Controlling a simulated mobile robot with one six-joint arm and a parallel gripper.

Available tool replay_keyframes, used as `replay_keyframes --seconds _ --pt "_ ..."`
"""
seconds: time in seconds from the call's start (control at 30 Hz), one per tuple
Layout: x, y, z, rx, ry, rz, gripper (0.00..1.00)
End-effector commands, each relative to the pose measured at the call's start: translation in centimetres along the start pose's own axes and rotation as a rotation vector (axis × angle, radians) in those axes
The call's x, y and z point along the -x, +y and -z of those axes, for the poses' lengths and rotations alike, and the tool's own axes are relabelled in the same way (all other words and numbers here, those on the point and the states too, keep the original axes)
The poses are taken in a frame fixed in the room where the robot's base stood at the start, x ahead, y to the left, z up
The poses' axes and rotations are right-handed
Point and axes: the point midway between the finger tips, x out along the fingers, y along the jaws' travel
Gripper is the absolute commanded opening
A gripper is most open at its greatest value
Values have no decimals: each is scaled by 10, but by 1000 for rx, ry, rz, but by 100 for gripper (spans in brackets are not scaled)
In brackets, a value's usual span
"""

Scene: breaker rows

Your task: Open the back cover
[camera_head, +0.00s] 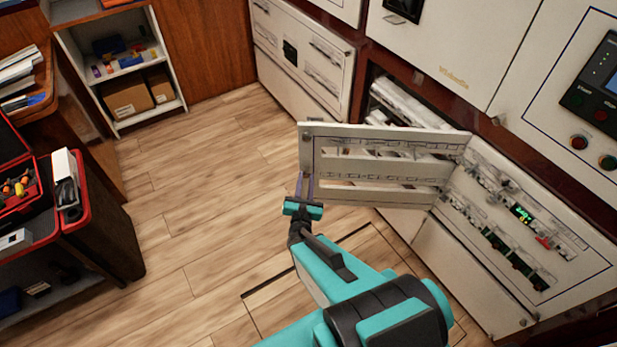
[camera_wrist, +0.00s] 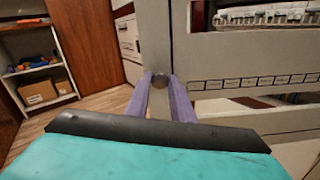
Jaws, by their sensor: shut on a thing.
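The back cover (camera_head: 380,138) is a white hinged panel with two long slots and label strips. It stands swung out from the cabinet, with its hinged side at the right near the breaker rows (camera_head: 510,225). My gripper (camera_head: 305,190) is at the cover's free left edge, with its purple fingers shut on that edge. In the wrist view my gripper's fingers (camera_wrist: 165,98) meet at a dark round knob (camera_wrist: 160,80) on the cover (camera_wrist: 225,60). The exact contact behind the fingers is partly hidden.
An open cabinet bay (camera_head: 405,105) with pale bundles lies behind the cover. A control panel (camera_head: 595,95) with buttons is at the right. A shelf (camera_head: 120,65) with boxes and a tool cart (camera_head: 75,220) stand at the left. The wooden floor (camera_head: 210,190) between is clear.

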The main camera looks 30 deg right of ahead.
Motion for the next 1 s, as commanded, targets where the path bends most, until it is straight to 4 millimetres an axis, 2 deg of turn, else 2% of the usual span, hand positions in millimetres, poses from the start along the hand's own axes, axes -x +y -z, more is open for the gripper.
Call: replay_keyframes --seconds 0.27,0.3,0.4,0.77,1.0 --pt "0 0 1 -2 0 1 0" --pt "0 0 1 -2 0 1 28" --pt "0 0 1 -1 0 0 40" --pt "1 1 1 -1 0 -1 40" --pt "10 5 2 0 0 -2 40"
